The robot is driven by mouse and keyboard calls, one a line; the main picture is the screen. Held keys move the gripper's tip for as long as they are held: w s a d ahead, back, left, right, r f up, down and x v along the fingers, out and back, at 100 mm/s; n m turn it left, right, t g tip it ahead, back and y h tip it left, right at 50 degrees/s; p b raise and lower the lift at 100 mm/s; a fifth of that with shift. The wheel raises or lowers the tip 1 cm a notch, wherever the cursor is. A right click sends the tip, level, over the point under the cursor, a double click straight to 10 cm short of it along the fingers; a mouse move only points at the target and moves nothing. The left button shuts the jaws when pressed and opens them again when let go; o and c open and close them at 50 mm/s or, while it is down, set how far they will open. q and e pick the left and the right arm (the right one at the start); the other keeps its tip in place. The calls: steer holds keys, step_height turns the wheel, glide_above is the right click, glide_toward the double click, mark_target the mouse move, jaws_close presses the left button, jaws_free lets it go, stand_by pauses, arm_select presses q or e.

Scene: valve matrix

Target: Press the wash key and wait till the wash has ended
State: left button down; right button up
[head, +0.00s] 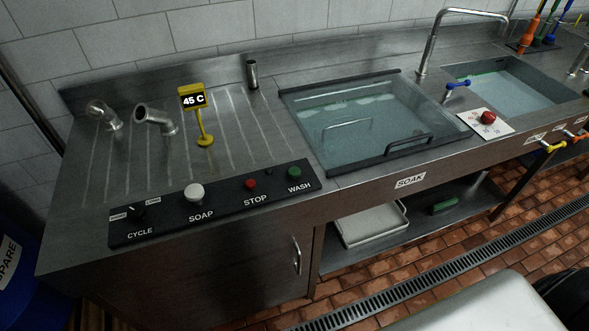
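The wash key is a green button (294,173) at the right end of a black control panel (223,206) on the steel counter. The panel also carries a red stop button (251,184), a white soap knob (194,193) and a black cycle dial (136,211). A soak basin (365,120) behind and to the right has a clear lid with a dark frame and handle; the lid lies over water with some foam. Neither of my grippers is in the head view.
Metal pipe fittings (155,121) stand on the ribbed drainboard at the left. A tall faucet (430,50), a second sink (513,82) and a red knob on a white plate (487,119) are to the right. The space above the panel is clear.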

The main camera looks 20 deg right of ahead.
jaws_close()
stand_by(1.4)
